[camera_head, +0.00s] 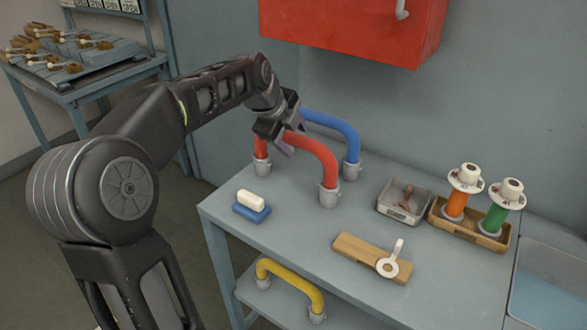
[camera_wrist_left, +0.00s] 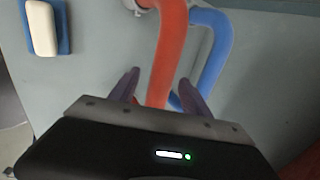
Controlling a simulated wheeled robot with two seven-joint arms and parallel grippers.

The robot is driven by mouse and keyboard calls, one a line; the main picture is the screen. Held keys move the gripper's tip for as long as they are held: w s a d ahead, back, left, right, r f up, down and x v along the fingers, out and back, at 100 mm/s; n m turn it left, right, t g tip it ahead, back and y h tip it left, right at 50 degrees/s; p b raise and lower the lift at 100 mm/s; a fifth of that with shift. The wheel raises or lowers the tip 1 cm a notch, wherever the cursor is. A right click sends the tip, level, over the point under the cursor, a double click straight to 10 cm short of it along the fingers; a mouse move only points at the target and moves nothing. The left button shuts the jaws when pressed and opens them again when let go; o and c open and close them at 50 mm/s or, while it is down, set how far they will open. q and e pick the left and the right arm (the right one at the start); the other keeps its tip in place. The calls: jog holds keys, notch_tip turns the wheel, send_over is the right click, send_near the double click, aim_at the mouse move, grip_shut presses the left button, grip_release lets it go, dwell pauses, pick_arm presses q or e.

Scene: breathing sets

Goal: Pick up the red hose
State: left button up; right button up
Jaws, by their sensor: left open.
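The red hose (camera_head: 318,150) stands as an arch on the grey table, with grey metal couplings at both ends. My left gripper (camera_head: 287,145) is at the top of the arch, near its left part. In the left wrist view the red hose (camera_wrist_left: 168,55) runs between the two open fingers of my left gripper (camera_wrist_left: 155,90). I cannot tell whether either finger touches it. The arm hides part of the hose's left side in the head view. My right gripper is not in view.
A blue hose (camera_head: 335,122) arches close behind the red one. A white block on a blue base (camera_head: 252,205) is at the left front. A grey bin (camera_head: 405,200), a wooden tray (camera_head: 470,228) and a wooden board (camera_head: 355,252) lie to the right. A yellow hose (camera_head: 290,278) is on the lower shelf.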

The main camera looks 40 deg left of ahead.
pick_arm(q)
jog(key=x, duration=0.4)
jog(key=shift+w+f+p, duration=0.2)
jog(key=shift+p, duration=0.1)
jog(key=shift+c, duration=0.6)
grip_shut()
jog(key=shift+r, duration=0.1)
dwell(0.8)
